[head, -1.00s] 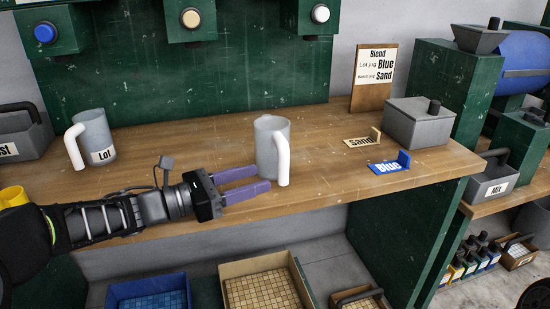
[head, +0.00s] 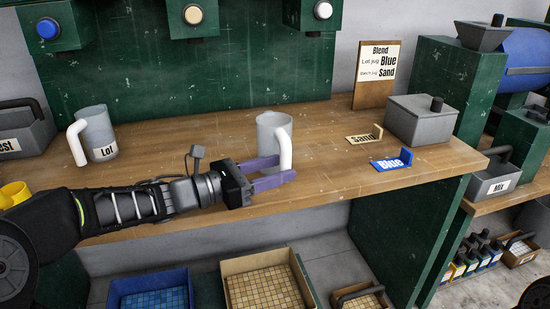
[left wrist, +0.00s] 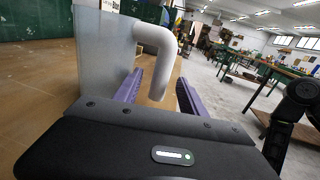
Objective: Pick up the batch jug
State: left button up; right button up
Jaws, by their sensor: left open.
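The batch jug, a grey jug (head: 270,133) with a white handle (head: 285,150), stands upright on the wooden bench. No label shows on its visible side. My left gripper (head: 275,172) is open at the jug's handle, its purple fingers pointing right. In the left wrist view, the jug body (left wrist: 105,50) is at the left and the white handle (left wrist: 160,62) hangs down between the two open fingers (left wrist: 158,88). I cannot tell whether a finger touches the handle. Another grey jug (head: 97,130), labelled "Lot", stands at the left. My right gripper is not in view.
A blue "Blue" tag (head: 391,162), a "Sand" tag (head: 363,136) and a grey lidded box (head: 420,120) are on the bench's right. A blend sign (head: 373,75) stands behind. Yellow cups (head: 14,194) are at the left edge. Tile trays (head: 262,285) lie below the bench.

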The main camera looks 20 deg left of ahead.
pick_arm(q)
jog(key=shift+x, duration=1.25)
jog(key=shift+c, duration=0.3)
grip_shut()
dwell(0.5)
